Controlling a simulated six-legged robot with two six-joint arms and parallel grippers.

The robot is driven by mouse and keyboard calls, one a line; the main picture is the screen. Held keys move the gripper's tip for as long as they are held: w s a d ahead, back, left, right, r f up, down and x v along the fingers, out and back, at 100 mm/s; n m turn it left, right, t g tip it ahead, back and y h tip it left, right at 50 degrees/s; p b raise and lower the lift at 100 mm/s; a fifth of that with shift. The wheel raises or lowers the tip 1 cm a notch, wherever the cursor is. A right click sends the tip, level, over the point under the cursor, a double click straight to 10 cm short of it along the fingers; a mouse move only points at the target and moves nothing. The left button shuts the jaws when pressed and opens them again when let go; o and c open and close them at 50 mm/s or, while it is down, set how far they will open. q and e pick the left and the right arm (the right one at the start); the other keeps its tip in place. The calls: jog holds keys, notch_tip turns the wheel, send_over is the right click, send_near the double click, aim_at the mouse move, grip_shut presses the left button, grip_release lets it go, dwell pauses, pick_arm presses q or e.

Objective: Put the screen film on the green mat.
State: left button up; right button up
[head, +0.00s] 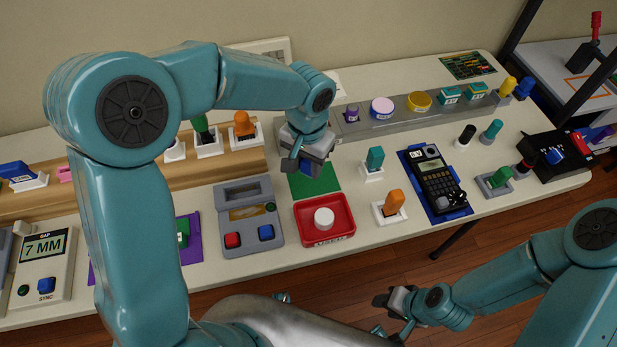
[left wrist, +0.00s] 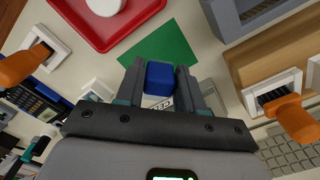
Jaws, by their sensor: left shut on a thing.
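The green mat (head: 322,181) lies flat on the table behind the red tray, and it also shows in the left wrist view (left wrist: 160,48). My left gripper (head: 302,160) is over the mat's back left part. It is shut on a blue block (left wrist: 159,78), which I take to be the screen film's grip. A pale lettered piece (left wrist: 160,105) shows just past the block, partly hidden by the gripper. The head view does not settle whether the held thing touches the mat. My right gripper (head: 392,314) is empty, in front of the table, with its fingers apart.
A red tray (head: 340,237) with a white cylinder (head: 324,218) lies in front of the mat. A grey device (head: 250,216) is to its left. A teal-handled piece (head: 374,160) and an orange-handled piece (head: 394,204) stand to the right. A grey rail (head: 397,124) with several small pots runs behind.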

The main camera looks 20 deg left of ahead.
aim_at(307, 189)
pick_arm(q)
notch_tip(307, 189, down, 2)
jog(key=shift+w+a+f, duration=0.1)
jog(key=shift+f, duration=0.05)
notch_tip(307, 189, down, 4)
jog(key=shift+r, duration=0.2)
jog(key=shift+f, duration=0.4)
jog(key=shift+r, duration=0.1)
jog(key=shift+f+b, duration=0.2)
jog(key=shift+b, duration=0.25)
jog(key=o, duration=0.9)
jog(key=shift+r, duration=0.1)
